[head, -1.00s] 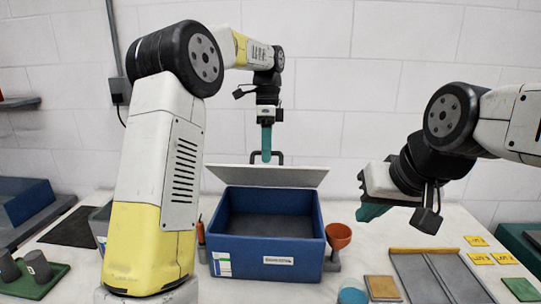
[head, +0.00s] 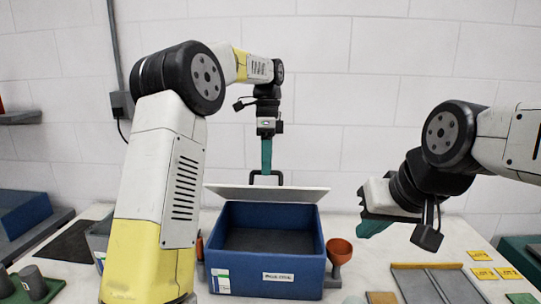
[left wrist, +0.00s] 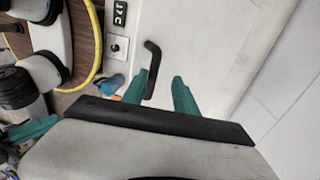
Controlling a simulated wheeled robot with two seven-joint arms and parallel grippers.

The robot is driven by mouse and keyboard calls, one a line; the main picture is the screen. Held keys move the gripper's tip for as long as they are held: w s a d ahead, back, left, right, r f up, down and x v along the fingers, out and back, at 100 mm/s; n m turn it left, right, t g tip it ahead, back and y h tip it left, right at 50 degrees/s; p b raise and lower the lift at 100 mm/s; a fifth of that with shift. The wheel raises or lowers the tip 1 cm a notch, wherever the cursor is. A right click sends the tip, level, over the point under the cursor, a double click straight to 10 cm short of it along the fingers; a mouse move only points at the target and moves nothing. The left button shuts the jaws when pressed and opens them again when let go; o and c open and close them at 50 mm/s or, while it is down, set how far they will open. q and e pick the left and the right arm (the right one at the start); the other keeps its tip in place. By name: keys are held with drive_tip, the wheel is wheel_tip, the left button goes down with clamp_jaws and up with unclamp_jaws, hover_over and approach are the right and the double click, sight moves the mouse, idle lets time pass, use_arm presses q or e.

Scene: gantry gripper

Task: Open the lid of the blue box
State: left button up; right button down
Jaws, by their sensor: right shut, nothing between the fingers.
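The blue box (head: 265,278) stands on the table in the head view. Its pale lid (head: 240,191) is raised and tilted back past the rear edge, so the inside shows. The black lid handle (head: 281,180) rises behind the lid's far edge. My left gripper (head: 266,170) points down at the handle. In the left wrist view the left gripper (left wrist: 163,82) has its teal fingers apart, with the handle (left wrist: 152,60) at the gap, nearer the left finger; contact cannot be told. My right gripper (head: 368,226) is shut and empty, to the right of the box.
An orange cup (head: 340,247) stands close to the box's right side. A grey tray (head: 430,283) and yellow labels (head: 483,273) lie at the right. A dark mat (head: 65,240) lies at the left. The white wall (head: 400,60) is behind the box.

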use_arm(q)
wheel_tip(320, 180, up, 7)
drive_tip(key=w, duration=0.1)
drive_tip(key=shift+w+f, duration=0.15)
drive_tip(key=shift+w, duration=0.05)
